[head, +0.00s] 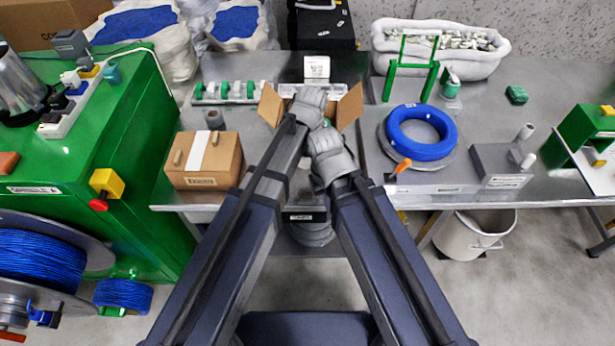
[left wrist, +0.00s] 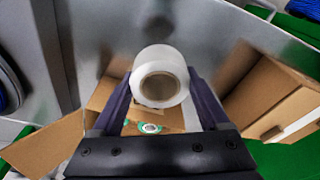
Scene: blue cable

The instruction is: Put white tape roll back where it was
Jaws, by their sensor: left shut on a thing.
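The white tape roll (left wrist: 160,58) sits between the two dark fingers of my left gripper (left wrist: 157,88) in the left wrist view, with its round hole facing the camera. The gripper is shut on it. Behind the roll, an open cardboard box (left wrist: 50,144) shows its flaps, with a small green-and-white roll (left wrist: 150,128) inside. In the head view my left gripper (head: 309,100) is over the open box (head: 350,106), and its wrist hides the tape roll. My right gripper (head: 328,150) is just in front of the box; its fingers are hidden.
A closed cardboard box (head: 222,160) stands left of my arms. A blue cable coil (head: 420,150) and an orange-handled tool (head: 401,166) lie to the right. A rack of green-and-white parts (head: 237,93) and a white label box (head: 317,67) stand behind.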

